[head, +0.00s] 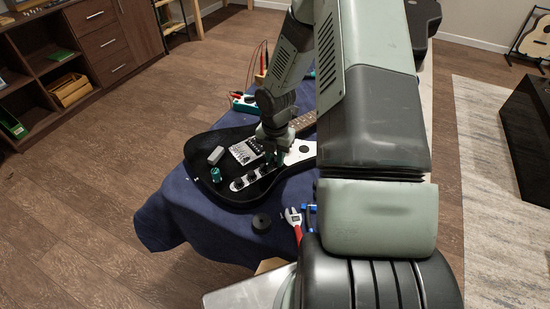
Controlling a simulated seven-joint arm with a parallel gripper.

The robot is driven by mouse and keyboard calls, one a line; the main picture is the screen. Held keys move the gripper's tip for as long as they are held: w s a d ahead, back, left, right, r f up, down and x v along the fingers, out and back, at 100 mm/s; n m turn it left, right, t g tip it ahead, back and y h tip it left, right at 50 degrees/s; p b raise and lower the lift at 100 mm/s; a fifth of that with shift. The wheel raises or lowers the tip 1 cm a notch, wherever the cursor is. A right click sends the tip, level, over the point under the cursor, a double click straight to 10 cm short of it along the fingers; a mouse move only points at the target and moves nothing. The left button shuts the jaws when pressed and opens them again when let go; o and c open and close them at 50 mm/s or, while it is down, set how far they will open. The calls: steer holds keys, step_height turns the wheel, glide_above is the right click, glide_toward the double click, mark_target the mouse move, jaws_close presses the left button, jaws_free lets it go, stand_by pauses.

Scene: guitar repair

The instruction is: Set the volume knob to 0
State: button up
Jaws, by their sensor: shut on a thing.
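The black electric guitar (208,156) lies on its back on a blue cloth. A bright control strip (245,181) with several small dark round controls runs along its body near the front edge. The controls are too small to read a setting. My gripper (276,158) reaches down at the upper right end of this strip, beside the bridge (243,152). It is shut at the strip, apparently on the volume knob. The knob between the fingertips is mostly hidden, and its pointer or number does not show.
A grey block (215,155) and a teal cylinder (215,174) rest on the guitar body. A dark round piece (261,222) and a red-handled wrench (294,222) lie on the blue cloth (185,210) in front. A teal meter (244,103) with leads stands behind.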

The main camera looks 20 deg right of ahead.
steer(key=o, duration=0.5)
steer(key=m, duration=0.5)
steer(key=shift+m, duration=0.3)
steer(key=m, duration=0.6)
steer(key=c, duration=0.5)
